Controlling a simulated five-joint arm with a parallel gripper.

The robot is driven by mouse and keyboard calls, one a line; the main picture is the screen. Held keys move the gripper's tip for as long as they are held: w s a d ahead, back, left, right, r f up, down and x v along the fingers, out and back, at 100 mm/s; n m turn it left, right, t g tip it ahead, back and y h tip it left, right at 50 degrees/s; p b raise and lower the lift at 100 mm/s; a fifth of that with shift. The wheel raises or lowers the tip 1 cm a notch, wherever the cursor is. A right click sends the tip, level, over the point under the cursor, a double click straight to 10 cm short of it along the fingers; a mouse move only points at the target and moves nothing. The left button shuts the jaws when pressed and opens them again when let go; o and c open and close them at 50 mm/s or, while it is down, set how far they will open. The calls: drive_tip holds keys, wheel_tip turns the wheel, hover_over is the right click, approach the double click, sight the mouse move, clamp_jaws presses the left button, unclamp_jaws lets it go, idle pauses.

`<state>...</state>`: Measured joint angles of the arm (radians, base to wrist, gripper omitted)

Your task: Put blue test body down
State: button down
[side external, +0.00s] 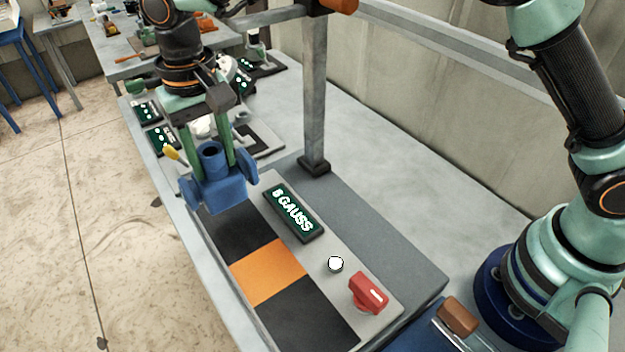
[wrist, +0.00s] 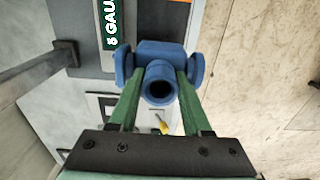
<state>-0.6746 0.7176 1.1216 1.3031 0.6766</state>
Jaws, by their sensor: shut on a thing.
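The blue test body (side external: 219,188) is a valve-like piece with a round neck on top and a flange at each side. My gripper (side external: 217,150) is shut on it, with one green finger on each side of the neck. In the side external view it hangs over the far dark end of the black and orange strip; I cannot tell whether it touches the surface. The wrist view shows the blue test body (wrist: 160,62) between the green fingers of my gripper (wrist: 160,82), its open neck facing the camera.
The strip has an orange middle patch (side external: 268,271). Beside it are a display reading "8 GAUSS" (side external: 293,213), a white button (side external: 335,264) and a red switch (side external: 369,293). A grey post (side external: 315,95) rises to the right of my gripper. A yellow-tipped item (side external: 171,153) is behind the body.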

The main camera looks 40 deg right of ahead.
sight(218, 178)
drive_tip(key=shift+f, duration=2.2)
drive_tip(key=shift+f, duration=0.1)
drive_tip(key=shift+c, duration=1.8)
unclamp_jaws()
drive_tip(key=shift+f, duration=0.1)
wheel_tip(218, 178, up, 12)
drive_tip(key=shift+f, duration=0.1)
drive_tip(key=shift+r, duration=0.25)
